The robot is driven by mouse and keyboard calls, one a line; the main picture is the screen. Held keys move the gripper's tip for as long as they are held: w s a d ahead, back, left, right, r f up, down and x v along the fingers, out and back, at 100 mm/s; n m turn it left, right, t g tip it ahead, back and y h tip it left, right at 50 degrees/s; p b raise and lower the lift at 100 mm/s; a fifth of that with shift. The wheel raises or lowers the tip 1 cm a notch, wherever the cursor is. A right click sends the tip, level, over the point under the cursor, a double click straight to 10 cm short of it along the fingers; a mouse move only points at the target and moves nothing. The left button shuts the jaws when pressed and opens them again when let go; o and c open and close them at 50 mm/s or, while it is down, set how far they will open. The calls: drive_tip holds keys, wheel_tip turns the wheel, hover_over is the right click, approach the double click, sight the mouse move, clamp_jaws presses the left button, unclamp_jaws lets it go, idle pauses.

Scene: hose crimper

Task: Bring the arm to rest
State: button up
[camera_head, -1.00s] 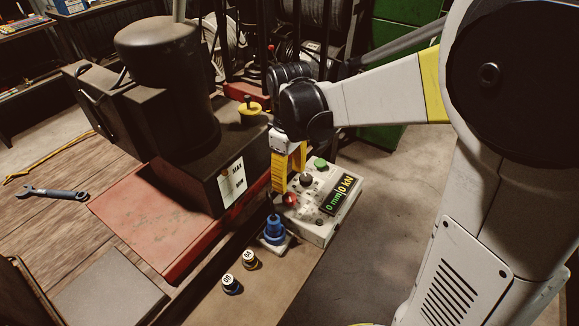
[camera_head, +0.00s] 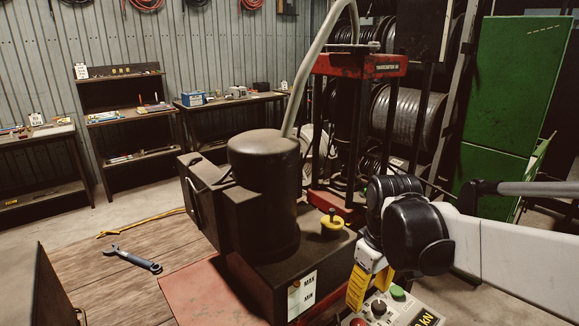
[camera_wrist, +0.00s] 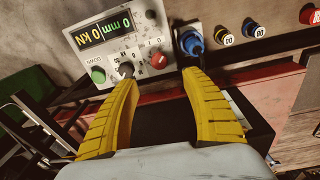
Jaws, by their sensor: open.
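My gripper (camera_head: 370,285) is open, with its yellow fingers over the control box (camera_head: 421,316) at the bottom of the head view. In the wrist view the open fingers (camera_wrist: 160,75) stand apart, and I see nothing between them but background. The control box (camera_wrist: 87,30) there has a display reading 0 mm and 0 kN, a green button (camera_wrist: 98,75), a dark knob (camera_wrist: 126,69) and a red button (camera_wrist: 159,60). I cannot tell whether a fingertip touches the box.
The black crimper pump (camera_head: 264,190) stands left of my gripper, with a yellow-capped part (camera_head: 332,225) on top of its base. A red-topped press frame (camera_head: 362,66), hose reels (camera_head: 408,115) and a green cabinet (camera_head: 508,110) stand behind.

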drive_tip(key=s+m+t+b, duration=0.2)
drive_tip(key=s+m+t, duration=0.3)
drive_tip(key=s, duration=0.5)
drive_tip(key=shift+s+f+m+t, duration=0.25)
drive_tip(key=shift+s+m+t, duration=0.15)
drive_tip(key=shift+m, duration=0.2)
